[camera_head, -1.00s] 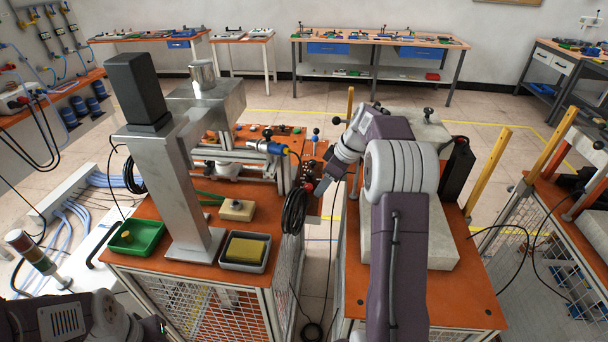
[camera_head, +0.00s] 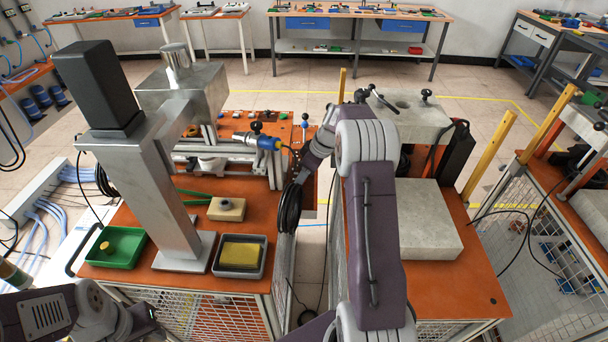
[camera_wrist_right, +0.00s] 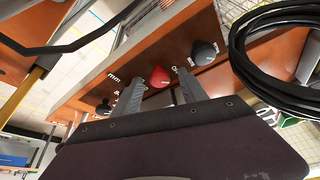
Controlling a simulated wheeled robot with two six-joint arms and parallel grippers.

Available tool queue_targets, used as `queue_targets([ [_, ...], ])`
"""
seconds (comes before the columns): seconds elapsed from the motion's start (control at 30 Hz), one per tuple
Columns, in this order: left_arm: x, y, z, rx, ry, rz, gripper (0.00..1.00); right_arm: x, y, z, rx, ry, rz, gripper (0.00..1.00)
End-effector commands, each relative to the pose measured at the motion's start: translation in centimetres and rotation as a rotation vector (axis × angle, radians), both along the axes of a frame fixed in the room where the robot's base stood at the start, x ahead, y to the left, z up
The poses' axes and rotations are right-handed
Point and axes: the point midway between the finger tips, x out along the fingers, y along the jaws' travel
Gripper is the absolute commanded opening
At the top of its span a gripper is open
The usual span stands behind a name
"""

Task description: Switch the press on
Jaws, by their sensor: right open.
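The press (camera_head: 150,150) is a grey metal column with a black box on top, on the orange table at left in the head view. In the right wrist view an orange panel (camera_wrist_right: 128,78) carries a red knob (camera_wrist_right: 160,76) between two black knobs (camera_wrist_right: 205,52) (camera_wrist_right: 104,107). My right gripper (camera_wrist_right: 159,84) is open, its two fingers on either side of the red knob in that view. Contact cannot be told. In the head view the right gripper (camera_head: 299,177) is near the table's right side, partly hidden. Only links of my left arm show, at the lower left.
A coiled black cable (camera_head: 290,207) hangs beside the right gripper; it also shows in the wrist view (camera_wrist_right: 275,50). A green tray (camera_head: 115,248) and a grey tray with a yellow block (camera_head: 240,253) stand by the press. A second table (camera_head: 455,290) is at right, across a narrow gap.

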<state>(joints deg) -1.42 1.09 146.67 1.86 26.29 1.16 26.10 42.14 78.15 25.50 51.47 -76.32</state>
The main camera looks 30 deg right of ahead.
Motion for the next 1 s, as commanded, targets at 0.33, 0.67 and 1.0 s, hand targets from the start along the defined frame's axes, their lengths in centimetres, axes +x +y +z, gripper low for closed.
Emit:
queue_targets([
  [0.33,-0.01,0.0,0.0,0.0,0.0,0.0,0.36,0.01,0.0,-0.02,0.0,0.0,0.0,0.09],
  [0.67,-0.01,0.0,-0.13,0.0,0.0,0.0,0.36,-0.03,0.02,-0.03,0.0,0.0,-0.026,0.0],
  [1.0,-0.01,0.0,-0.58,0.0,0.0,0.0,0.36,-0.1,0.23,0.05,0.0,-0.002,-0.237,0.0],
])
